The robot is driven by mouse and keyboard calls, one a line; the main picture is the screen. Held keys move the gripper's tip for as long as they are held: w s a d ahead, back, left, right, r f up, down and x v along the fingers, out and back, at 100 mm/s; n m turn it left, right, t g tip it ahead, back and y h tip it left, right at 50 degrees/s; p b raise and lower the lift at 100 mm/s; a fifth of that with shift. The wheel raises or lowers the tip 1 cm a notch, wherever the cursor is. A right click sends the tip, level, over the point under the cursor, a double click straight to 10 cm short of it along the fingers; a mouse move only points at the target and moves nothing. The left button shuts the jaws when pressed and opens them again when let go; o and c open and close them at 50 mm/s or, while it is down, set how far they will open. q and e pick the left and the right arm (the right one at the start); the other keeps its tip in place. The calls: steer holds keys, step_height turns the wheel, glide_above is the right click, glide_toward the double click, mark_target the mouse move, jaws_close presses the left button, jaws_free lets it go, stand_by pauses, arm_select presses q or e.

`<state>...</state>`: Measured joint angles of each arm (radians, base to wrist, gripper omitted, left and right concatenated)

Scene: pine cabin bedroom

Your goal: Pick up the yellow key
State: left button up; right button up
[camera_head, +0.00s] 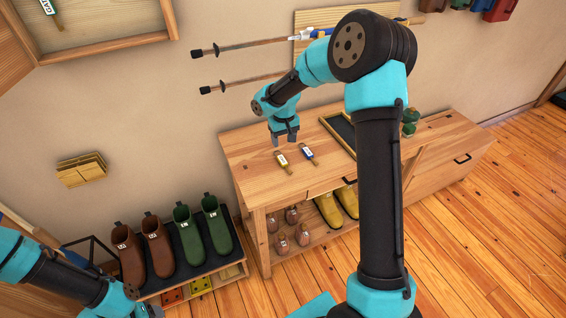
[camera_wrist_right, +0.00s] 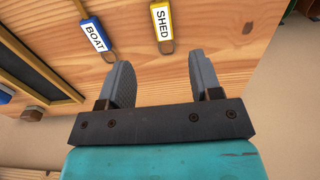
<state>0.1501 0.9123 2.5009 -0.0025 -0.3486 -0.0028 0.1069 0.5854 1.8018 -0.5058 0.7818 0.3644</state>
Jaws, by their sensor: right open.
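The yellow key (camera_head: 282,160) lies on the wooden bench top. In the right wrist view, its yellow tag (camera_wrist_right: 161,22) has a white label reading SHED, and its ring end points toward my fingers. My right gripper (camera_head: 285,139) is open and empty, over the bench just behind the yellow key in the head view. In the wrist view, the ring end sits just beyond the gap between the fingertips (camera_wrist_right: 160,60). They appear apart from the key. My left arm shows at the lower left, its gripper (camera_head: 145,311) mostly cut off by the frame's bottom edge.
A blue key (camera_head: 307,153) labelled BOAT lies close beside the yellow one. A dark framed tray (camera_head: 340,128) is right of it. Shoes stand below the bench, and boots (camera_head: 184,240) on a rack at left. Poles (camera_head: 235,83) are mounted on the wall.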

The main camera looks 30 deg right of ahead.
glide_above(283, 160)
steer(key=f, duration=0.5)
steer(key=shift+s, duration=0.2)
steer(key=shift+f, duration=0.15)
step_height(283, 160, down, 5)
steer(key=shift+a+r, duration=0.1)
steer(key=shift+c, duration=0.4)
steer(key=shift+w, duration=0.1)
steer(key=c, duration=0.9)
